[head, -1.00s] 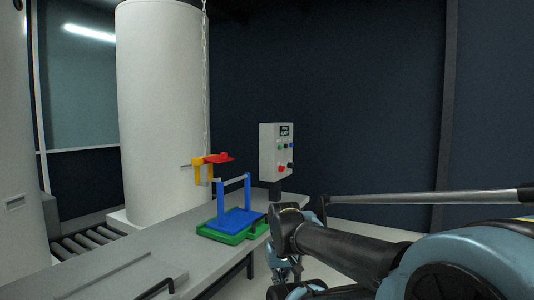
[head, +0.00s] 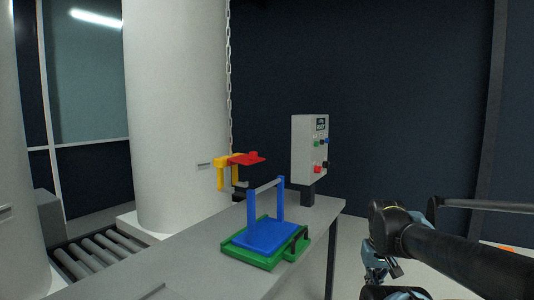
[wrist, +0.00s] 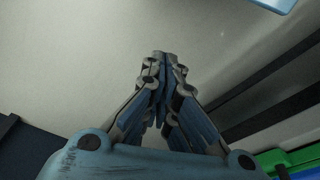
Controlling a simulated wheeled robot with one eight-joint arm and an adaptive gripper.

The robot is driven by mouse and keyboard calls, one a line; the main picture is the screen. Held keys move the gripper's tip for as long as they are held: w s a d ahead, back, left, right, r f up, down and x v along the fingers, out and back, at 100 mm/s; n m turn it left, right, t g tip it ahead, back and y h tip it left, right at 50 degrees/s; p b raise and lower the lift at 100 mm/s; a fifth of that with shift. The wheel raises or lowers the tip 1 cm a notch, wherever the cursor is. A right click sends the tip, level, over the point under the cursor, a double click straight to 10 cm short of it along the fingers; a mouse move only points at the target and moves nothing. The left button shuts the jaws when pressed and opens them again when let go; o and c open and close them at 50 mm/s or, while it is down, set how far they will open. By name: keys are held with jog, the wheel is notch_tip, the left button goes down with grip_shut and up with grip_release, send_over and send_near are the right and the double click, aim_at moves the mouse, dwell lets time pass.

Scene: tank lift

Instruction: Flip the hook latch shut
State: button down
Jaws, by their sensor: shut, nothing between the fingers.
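The yellow hook (head: 221,173) hangs at the lower end of a chain in the head view. Its red latch (head: 247,158) sticks out sideways to the right, roughly level. A blue carrier (head: 265,236) with two posts and a grey top bar (head: 266,187) stands just right of and below the hook. I cannot tell whether the hook is around the bar. My gripper (wrist: 160,57) is shut and empty in the wrist view, over pale floor. In the head view my arm is at the lower right, apart from the hook and beyond the table's right edge.
The blue carrier rests in a green tray (head: 252,258) on a grey table (head: 190,257). A control box (head: 309,146) with coloured buttons stands at the table's far end. A white tank (head: 178,110) and rollers (head: 95,252) are at the left. Floor right of the table looks free.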

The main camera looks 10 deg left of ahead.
jog(key=w+a+r, duration=0.3)
jog(key=w+r, duration=0.3)
jog(key=r, duration=0.6)
notch_tip(320, 180, up, 36)
jog(key=m+g+y, duration=0.1)
jog(key=m+g, duration=0.1)
jog(key=m, duration=0.3)
send_over(261, 159)
jog(key=d, duration=0.2)
jog(key=shift+a+r, duration=0.1)
jog(key=shift+a, duration=0.15)
jog(key=f, duration=0.4)
jog(key=a+f, duration=0.1)
jog(key=f, duration=0.9)
jog(key=shift+w+a, duration=0.15)
jog(key=shift+w, duration=0.1)
